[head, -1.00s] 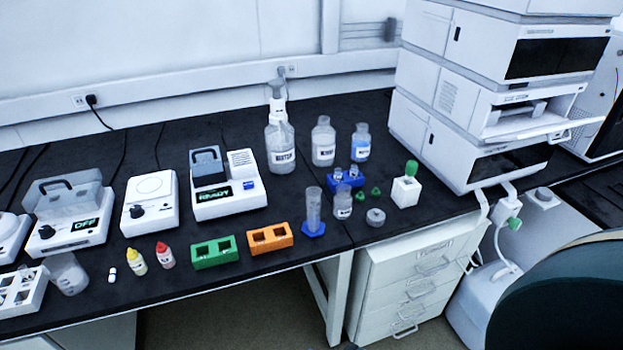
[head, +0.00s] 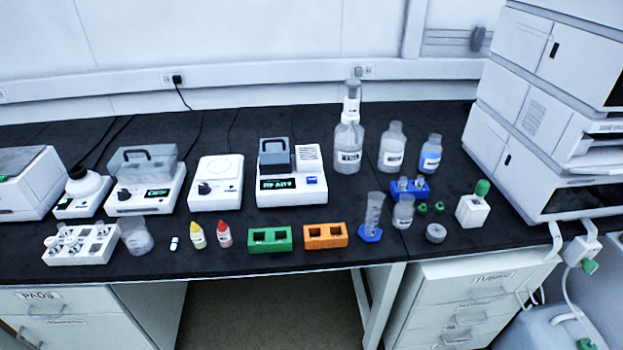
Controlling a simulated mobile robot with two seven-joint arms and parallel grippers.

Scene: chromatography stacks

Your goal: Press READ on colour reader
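The colour reader (head: 291,197) is a white box on the black bench, near the middle of the head view. Its dark display (head: 278,184) shows green letters that look like READY. A blue button (head: 312,181) sits to the right of the display; its label is too small to read. A grey lidded block (head: 274,152) stands on the reader's back left, and a ribbed white panel is at its back right. Neither of my grippers is in view.
Green (head: 270,247) and orange (head: 325,243) two-hole blocks stand in front of the reader. A tall instrument stack (head: 545,125) stands at the right.

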